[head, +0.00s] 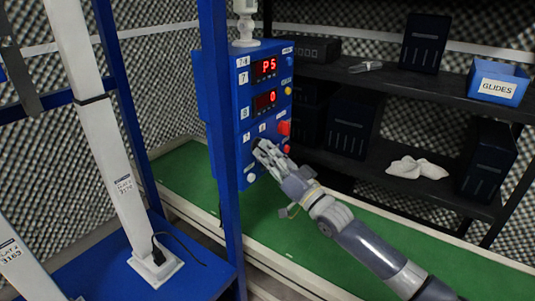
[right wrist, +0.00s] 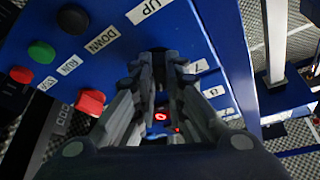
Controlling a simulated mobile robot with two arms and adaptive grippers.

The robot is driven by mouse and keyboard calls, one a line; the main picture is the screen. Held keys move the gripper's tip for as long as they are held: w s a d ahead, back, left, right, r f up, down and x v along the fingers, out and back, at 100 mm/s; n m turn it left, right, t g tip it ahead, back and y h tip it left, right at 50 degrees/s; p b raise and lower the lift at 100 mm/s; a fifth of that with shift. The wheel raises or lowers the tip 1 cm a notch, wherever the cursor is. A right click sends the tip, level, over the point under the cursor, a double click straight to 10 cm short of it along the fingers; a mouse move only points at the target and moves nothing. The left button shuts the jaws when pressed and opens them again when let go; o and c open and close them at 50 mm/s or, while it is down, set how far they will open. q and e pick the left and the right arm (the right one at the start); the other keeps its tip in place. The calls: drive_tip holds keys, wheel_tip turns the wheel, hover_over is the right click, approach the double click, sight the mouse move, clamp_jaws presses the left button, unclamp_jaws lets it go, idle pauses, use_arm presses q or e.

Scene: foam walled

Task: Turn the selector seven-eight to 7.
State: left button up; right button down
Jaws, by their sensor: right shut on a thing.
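A blue control panel (head: 240,120) stands upright on the green bench, with two red displays reading PS (head: 265,67) and 0 (head: 265,102). White labels 7 (head: 243,77) and 8 (head: 245,112) are along its left side. My right gripper (head: 261,148) reaches the lower front of the panel. In the right wrist view its fingers (right wrist: 160,72) are shut on a dark knob (right wrist: 159,52), mostly hidden between them. I cannot tell which way the knob points, nor read its own label. My left gripper is not in view.
A blue post (head: 220,120) stands left of the panel. Dark shelves with boxes and a GLIDES bin (head: 497,85) are behind.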

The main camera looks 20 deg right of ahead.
use_arm(q)
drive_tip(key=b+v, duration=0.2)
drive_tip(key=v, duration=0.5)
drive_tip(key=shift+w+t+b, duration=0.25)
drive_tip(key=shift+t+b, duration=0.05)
drive_tip(key=shift+b, duration=0.05)
use_arm(e)
drive_tip(key=shift+w+d+n+g+y, duration=0.15)
drive_tip(key=shift+n+g+y, duration=0.85)
drive_tip(key=shift+n, duration=1.85)
drive_tip(key=shift+w+d+n+g+y, duration=0.15)
drive_tip(key=shift+n+g+y, duration=0.8)
drive_tip(key=shift+n, duration=1.85)
drive_tip(key=shift+d+n+g+y, duration=0.15)
drive_tip(key=shift+n+g+y, duration=0.4)
drive_tip(key=shift+n+y, duration=1.55)
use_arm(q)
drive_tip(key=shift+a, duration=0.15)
use_arm(e)
drive_tip(key=shift+n+h, duration=0.65)
drive_tip(key=shift+n, duration=0.4)
drive_tip(key=c, duration=1.6)
unclamp_jaws()
drive_tip(key=shift+c, duration=0.2)
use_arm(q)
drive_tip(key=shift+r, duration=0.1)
use_arm(e)
drive_tip(key=v, duration=1.2)
